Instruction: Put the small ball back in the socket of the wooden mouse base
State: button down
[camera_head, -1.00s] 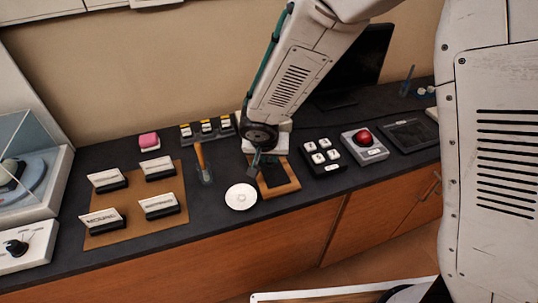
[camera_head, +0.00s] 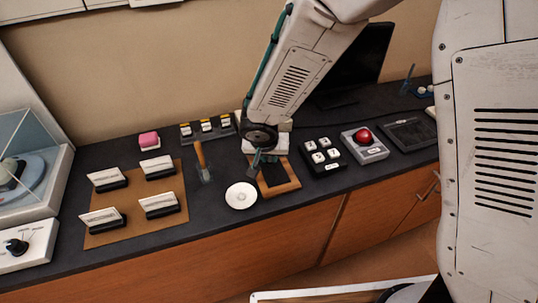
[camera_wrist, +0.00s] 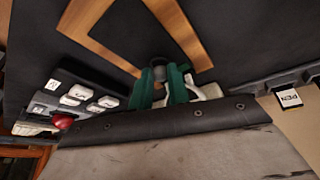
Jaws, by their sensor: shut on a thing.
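My gripper (camera_head: 257,161) is low over the left side of a wooden frame (camera_head: 292,186) with a dark inside. In the wrist view its green fingers are shut on a small grey thing (camera_wrist: 159,73), mostly hidden between them; it looks like the small ball. The wooden frame (camera_wrist: 84,15) also shows in the wrist view, beyond the fingertips. A dark rounded shape lies just past the fingertips, too dim to name. I cannot clearly make out a mouse base with a socket; the frame is the only wooden piece beside the gripper.
A white round dish (camera_head: 240,196) lies left of the frame, near the counter's front edge. A black key block (camera_head: 322,156) and a red-ball box (camera_head: 364,146) stand to the right. Label holders sit on a brown board (camera_head: 108,232).

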jog(key=shift+f, duration=0.2)
dwell(0.6)
jog(key=c, duration=0.9)
grip_release()
jog(key=shift+o, duration=0.2)
notch_tip(320, 180, up, 7)
dwell(0.4)
dwell(0.4)
